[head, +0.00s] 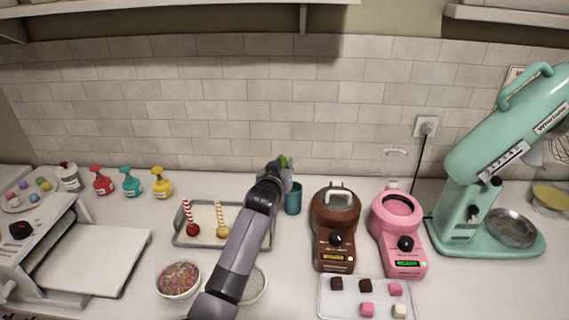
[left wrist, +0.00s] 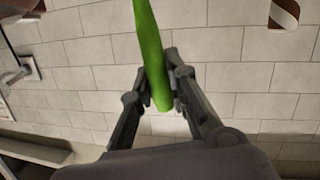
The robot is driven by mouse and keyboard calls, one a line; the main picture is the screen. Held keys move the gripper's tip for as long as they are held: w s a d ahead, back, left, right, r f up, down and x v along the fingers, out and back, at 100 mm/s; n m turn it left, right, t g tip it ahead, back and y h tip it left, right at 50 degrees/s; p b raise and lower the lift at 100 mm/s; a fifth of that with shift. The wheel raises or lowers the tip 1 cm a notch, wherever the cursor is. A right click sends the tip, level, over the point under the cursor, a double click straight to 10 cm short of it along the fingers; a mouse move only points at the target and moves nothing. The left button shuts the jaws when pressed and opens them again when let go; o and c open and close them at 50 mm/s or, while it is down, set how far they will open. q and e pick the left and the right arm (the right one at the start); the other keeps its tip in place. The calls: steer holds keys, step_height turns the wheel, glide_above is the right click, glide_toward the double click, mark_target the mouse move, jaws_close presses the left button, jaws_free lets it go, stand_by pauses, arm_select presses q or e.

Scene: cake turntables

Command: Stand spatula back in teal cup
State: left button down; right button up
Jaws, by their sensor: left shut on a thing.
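The teal cup (head: 293,200) stands upright on the counter near the wall, just right of my left gripper (head: 280,166). The gripper is shut on the green spatula (head: 284,161), and its arm hides part of the view around it. In the left wrist view the green spatula (left wrist: 153,60) runs up between the two fingers of the left gripper (left wrist: 160,88), with the tiled wall behind. The cup does not show clearly in that view, and I cannot tell whether the spatula's lower end is inside it. My right gripper is not in view.
A brown melter (head: 334,225) and a pink melter (head: 400,235) stand right of the cup. A grey tray (head: 185,238) with cake pops lies to the left. Bowls (head: 178,280) and a candy tray (head: 330,308) are nearer. A teal mixer (head: 470,190) stands far right.

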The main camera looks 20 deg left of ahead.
arm_select(q)
steer(key=c, duration=1.8)
jaws_free()
steer(key=o, duration=0.3)
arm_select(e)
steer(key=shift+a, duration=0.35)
arm_select(q)
steer(key=shift+o, duration=0.2)
steer(key=shift+s+d, duration=0.1)
steer(key=shift+s, duration=0.4)
steer(key=v, duration=1.1)
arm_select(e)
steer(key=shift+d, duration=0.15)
